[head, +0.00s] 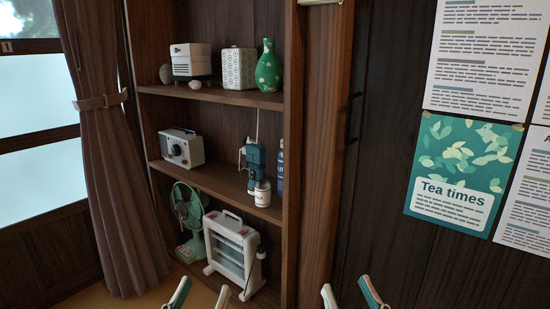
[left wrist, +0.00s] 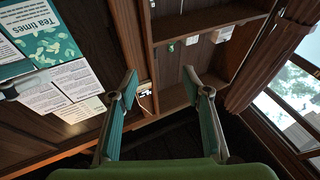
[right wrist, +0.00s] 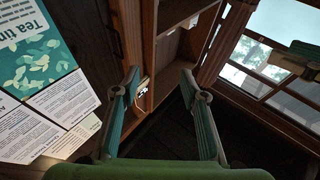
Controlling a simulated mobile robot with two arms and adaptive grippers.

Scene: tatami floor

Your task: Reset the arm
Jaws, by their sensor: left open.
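My left gripper (head: 200,295) shows at the bottom edge of the head view, in front of the shelf. Its two green-padded fingers stand apart with nothing between them, as the left wrist view (left wrist: 159,82) also shows. My right gripper (head: 348,294) is at the bottom edge too, further right, in front of the dark wood wall. Its fingers are also spread and empty, seen in the right wrist view (right wrist: 159,82). Neither gripper touches anything. Most of both arms is outside the head view.
A wooden shelf unit holds a green vase (head: 269,67), a patterned box (head: 239,69), a toaster-like appliance (head: 181,148), a green fan (head: 188,215) and a white heater (head: 232,252). A curtain (head: 115,150) and window are left. A Tea times poster (head: 455,170) hangs right.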

